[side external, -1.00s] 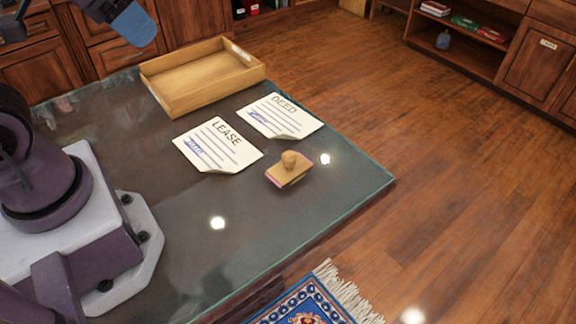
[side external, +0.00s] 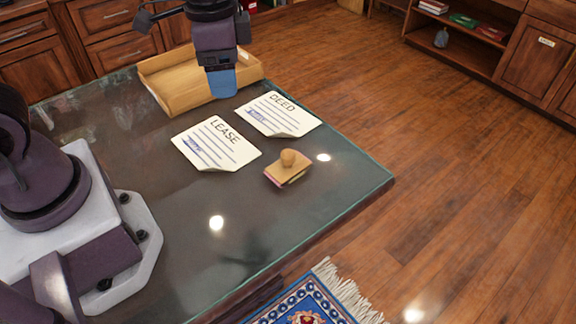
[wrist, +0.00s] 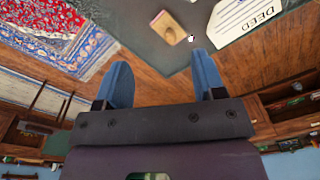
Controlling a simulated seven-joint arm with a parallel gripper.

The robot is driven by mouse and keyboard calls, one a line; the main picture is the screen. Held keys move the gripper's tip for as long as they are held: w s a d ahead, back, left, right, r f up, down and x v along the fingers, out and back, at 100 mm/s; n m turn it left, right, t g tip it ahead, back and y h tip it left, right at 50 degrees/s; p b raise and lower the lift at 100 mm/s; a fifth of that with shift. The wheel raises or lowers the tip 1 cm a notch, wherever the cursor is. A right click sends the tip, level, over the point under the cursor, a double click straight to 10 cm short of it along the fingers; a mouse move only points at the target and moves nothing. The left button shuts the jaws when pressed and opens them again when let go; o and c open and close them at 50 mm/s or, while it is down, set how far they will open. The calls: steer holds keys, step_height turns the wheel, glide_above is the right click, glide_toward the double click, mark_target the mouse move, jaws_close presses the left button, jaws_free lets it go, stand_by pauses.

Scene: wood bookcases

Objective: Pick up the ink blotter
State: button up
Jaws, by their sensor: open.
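The ink blotter (side external: 287,170) is a small wooden block with a round knob and a pinkish underside. It rests on the dark glass-topped desk (side external: 260,225), in front of two papers. In the wrist view the blotter (wrist: 167,27) lies at the top, beyond the fingers. My gripper (side external: 222,84) hangs above the desk near the wooden tray, up and left of the blotter and apart from it. In the wrist view my gripper (wrist: 163,78) has its two blue fingers spread wide with nothing between them.
The lease paper (side external: 217,144) and the deed paper (side external: 278,115) lie flat behind the blotter. An empty-looking wooden tray (side external: 170,84) stands at the desk's back. The desk's right edge is close to the blotter. The desk in front of the blotter is clear.

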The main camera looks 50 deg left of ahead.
steer(key=w+d+f+m+g, duration=0.1)
steer(key=w+d+f+m, duration=0.1)
steer(key=w+f+m, duration=0.5)
steer(key=m, duration=0.6)
glide_above(288, 152)
steer(key=shift+t, duration=0.3)
step_height(288, 152, down, 9)
steer(key=shift+s+a+r, duration=0.1)
steer(key=shift+s, duration=0.05)
steer(key=shift+f, duration=3.05)
steer(key=shift+c, duration=0.2)
steer(key=c, duration=1)
